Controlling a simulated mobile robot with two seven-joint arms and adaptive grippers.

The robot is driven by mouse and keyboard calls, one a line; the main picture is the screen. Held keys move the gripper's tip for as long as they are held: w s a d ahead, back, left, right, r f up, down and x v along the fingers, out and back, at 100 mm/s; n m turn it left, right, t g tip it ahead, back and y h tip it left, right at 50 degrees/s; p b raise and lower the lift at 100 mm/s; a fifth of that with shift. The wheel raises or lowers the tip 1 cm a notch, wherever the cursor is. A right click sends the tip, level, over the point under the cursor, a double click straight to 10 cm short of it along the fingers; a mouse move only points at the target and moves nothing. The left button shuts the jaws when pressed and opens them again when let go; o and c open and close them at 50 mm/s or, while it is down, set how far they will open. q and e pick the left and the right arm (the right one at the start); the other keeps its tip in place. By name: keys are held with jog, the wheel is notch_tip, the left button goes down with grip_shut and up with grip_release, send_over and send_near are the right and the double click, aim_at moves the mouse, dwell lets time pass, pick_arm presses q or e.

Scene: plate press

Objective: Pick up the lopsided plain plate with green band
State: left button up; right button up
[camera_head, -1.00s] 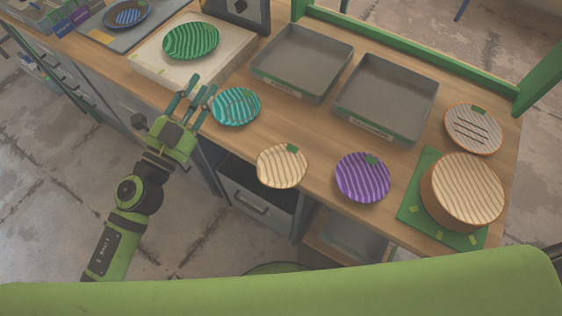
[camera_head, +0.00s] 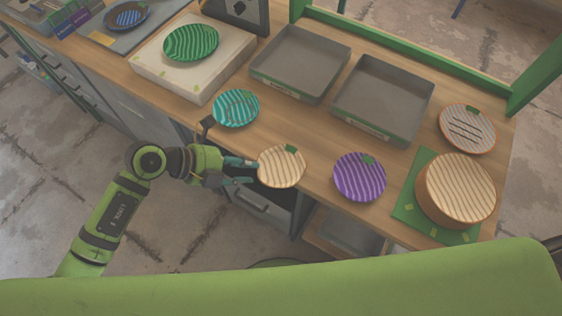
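The cream striped plate with a green patch (camera_head: 281,168) best matches the named plate. It lies at the front edge of the wooden workbench, its outline slightly uneven. My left gripper (camera_head: 251,172) is at the left edge of this plate, with its fingers spread apart and pointing right. The fingertips are at or very near the rim; I cannot tell whether they touch it. Nothing is visibly gripped. My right gripper is not in view.
A teal plate (camera_head: 236,107) lies behind the gripper, and a purple plate (camera_head: 359,177) is to the right. Two grey trays (camera_head: 286,92) stand behind. A thick cream round stack (camera_head: 455,185) sits on a green mat (camera_head: 410,207). A green plate (camera_head: 191,42) rests on a pale block.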

aim_at(281, 167)
pick_arm(q)
jog(key=shift+x, duration=1.25)
jog(key=shift+r, duration=0.1)
grip_shut()
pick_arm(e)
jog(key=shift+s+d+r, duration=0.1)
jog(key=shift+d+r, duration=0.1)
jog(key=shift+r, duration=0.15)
pick_arm(q)
jog(key=shift+r, duration=0.1)
